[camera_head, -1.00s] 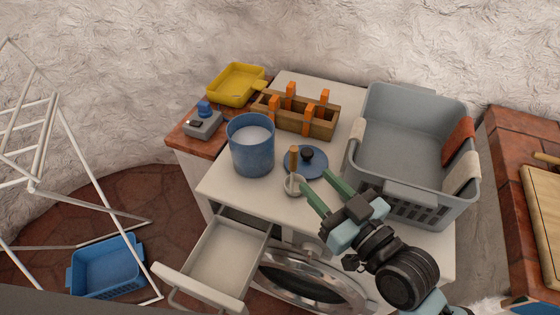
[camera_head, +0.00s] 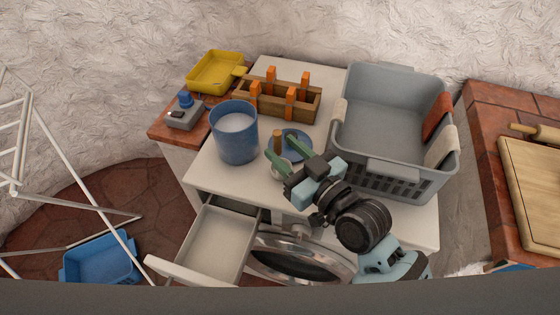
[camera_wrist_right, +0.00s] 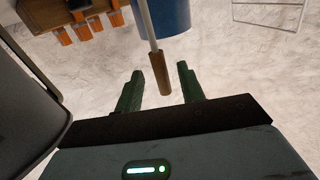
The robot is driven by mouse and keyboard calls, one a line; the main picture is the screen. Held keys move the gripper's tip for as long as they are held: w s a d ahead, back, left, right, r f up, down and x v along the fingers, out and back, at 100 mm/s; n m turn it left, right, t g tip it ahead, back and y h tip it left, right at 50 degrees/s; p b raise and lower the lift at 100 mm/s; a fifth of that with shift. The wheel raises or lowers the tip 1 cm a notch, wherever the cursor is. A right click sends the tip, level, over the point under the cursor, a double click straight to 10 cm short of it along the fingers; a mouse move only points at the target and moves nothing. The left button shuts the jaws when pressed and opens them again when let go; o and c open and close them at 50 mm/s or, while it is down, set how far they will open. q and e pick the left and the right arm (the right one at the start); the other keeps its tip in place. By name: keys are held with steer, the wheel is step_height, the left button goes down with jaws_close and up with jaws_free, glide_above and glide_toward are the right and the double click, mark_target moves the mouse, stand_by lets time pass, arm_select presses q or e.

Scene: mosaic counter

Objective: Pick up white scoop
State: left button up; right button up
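The white scoop stands with its wooden handle (camera_head: 278,139) pointing up, on the white top beside the blue canister (camera_head: 236,140). Its bowl is mostly hidden behind my right gripper in the head view. My right gripper (camera_head: 285,152) is open, its two green fingers reaching to the scoop from the lower right. In the right wrist view, the wooden handle (camera_wrist_right: 160,76) and white shaft (camera_wrist_right: 148,25) appear in the gap between the open fingertips (camera_wrist_right: 160,70). Whether a finger touches the handle I cannot tell. My left gripper is out of view.
A blue lid (camera_head: 294,145) lies just behind the fingers. A grey basket (camera_head: 400,170) with cloths stands close on the right. A wooden box (camera_head: 310,108) with orange-handled pieces is behind. The drawer (camera_head: 210,245) below is open.

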steer(key=shift+x, duration=1.4)
jaws_close()
steer(key=shift+r, duration=0.1)
